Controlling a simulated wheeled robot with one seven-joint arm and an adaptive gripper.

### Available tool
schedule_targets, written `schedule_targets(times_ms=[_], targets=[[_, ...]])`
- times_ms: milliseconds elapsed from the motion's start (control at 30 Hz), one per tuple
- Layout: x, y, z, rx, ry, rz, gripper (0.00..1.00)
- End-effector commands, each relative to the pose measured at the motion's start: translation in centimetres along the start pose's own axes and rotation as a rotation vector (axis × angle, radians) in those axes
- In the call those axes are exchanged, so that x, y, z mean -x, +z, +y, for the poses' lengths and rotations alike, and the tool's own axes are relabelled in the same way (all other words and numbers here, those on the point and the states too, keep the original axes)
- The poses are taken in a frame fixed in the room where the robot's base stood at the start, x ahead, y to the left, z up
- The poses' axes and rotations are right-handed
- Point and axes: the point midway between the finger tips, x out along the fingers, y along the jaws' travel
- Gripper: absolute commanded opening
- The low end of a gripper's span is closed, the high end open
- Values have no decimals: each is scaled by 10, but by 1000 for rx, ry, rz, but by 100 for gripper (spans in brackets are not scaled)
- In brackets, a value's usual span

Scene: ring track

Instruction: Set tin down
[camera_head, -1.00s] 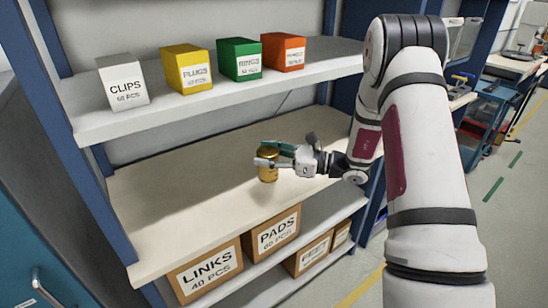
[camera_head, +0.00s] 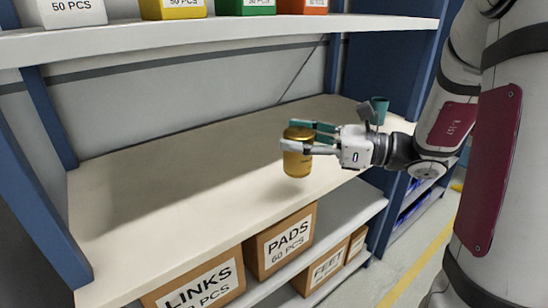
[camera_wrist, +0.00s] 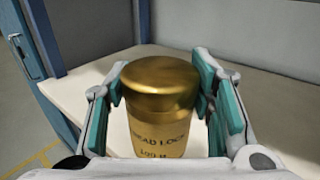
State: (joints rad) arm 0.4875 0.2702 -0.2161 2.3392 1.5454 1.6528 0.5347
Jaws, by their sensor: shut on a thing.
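A gold tin (camera_head: 298,160) with a rounded lid is upright at the middle shelf board (camera_head: 170,205), towards its front edge and right of its middle. My gripper (camera_head: 309,140) reaches in from the right, its fingers shut around the tin's sides. In the wrist view the tin (camera_wrist: 160,100) stands between the teal finger pads, with a label partly reading "EAD LOCK". Its base is hidden there.
The board is bare left of the tin. The upper shelf (camera_head: 230,32) holds white, yellow, green and orange boxes. Below are cartons marked LINKS (camera_head: 200,285), PADS (camera_head: 283,240) and FEET (camera_head: 325,265). A blue post (camera_head: 425,75) stands at the right.

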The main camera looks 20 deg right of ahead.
Motion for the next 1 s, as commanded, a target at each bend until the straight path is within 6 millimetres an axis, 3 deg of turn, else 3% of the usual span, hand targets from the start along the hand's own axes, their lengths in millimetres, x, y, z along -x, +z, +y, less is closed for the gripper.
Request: schedule_targets(times_ms=[33,300,467,1000], targets=[[1,-8,4,3,-2,-1,15],[8,-16,24,2,-8,-1,15],[6,-18,24,1,-7,0,15],[-80,-30,-62,2,-5,0,15]])
